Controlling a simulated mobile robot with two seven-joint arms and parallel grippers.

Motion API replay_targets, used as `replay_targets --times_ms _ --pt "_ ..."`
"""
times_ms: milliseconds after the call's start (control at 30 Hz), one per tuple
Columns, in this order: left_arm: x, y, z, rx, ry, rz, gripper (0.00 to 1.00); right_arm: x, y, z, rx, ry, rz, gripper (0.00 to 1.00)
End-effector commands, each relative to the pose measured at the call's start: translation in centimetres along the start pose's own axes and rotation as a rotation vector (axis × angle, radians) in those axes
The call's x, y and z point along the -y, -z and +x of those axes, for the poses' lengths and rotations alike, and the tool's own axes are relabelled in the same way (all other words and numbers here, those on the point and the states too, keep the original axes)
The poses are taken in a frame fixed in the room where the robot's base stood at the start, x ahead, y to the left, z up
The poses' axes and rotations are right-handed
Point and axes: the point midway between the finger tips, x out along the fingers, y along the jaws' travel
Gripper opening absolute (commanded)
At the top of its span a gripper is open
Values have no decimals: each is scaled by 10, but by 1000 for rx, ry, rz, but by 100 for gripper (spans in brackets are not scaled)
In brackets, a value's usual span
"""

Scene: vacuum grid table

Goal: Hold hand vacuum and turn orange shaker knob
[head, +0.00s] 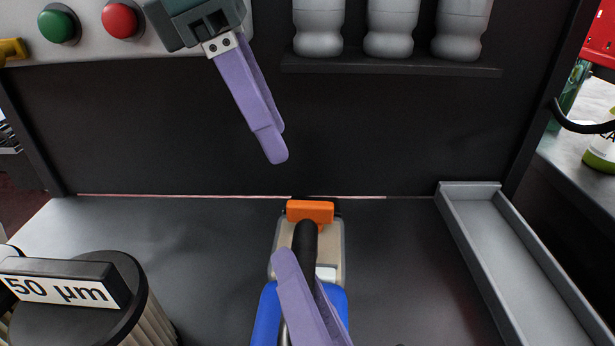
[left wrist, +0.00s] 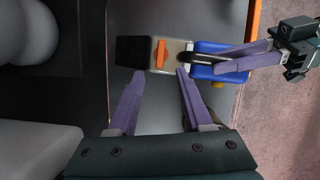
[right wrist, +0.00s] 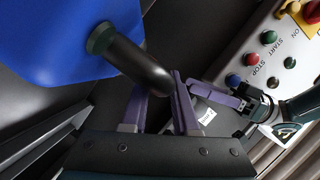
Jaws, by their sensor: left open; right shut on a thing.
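The hand vacuum (head: 335,305) lies on the dark table with its blue body toward me and a beige section beyond. The orange knob (head: 310,211) sits on the beige section, and it also shows in the left wrist view (left wrist: 160,52). My right gripper (head: 305,290) is shut on the black handle, which fills the middle of the right wrist view (right wrist: 140,65). My left gripper (head: 274,150) is open and empty, held above and beyond the vacuum. In the left wrist view its spread fingers (left wrist: 160,80) point toward the knob, apart from it.
A grey tray (head: 480,200) lies along the right side. A sieve block labelled 50 µm (head: 75,275) stands at front left. Grey-white bottles (head: 390,25) sit on a shelf on the back wall. A panel with green and red buttons (head: 120,20) is upper left.

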Motion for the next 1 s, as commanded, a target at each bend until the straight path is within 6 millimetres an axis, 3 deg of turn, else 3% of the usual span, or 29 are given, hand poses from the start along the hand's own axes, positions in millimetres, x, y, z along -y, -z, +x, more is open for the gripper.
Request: replay_targets --times_ms 33,367,567,667,800,1000 --pt "0 0 1 0 0 0 50 -10 -2 -1 1 -23 -10 0" --pt "0 0 1 0 0 0 49 -10 -1 -1 1 -23 -10 0" --pt "1 2 3 4 -11 102 26 -10 -2 -1 1 -23 -10 0" --pt "3 5 6 7 -33 285 15 -10 -2 -1 1 -23 -10 0" --pt "8 12 10 2 -82 665 0 -10 -2 -1 1 -23 -10 0" --pt "17 20 14 -44 -162 1260 0 -10 -2 -1 1 -23 -10 0"
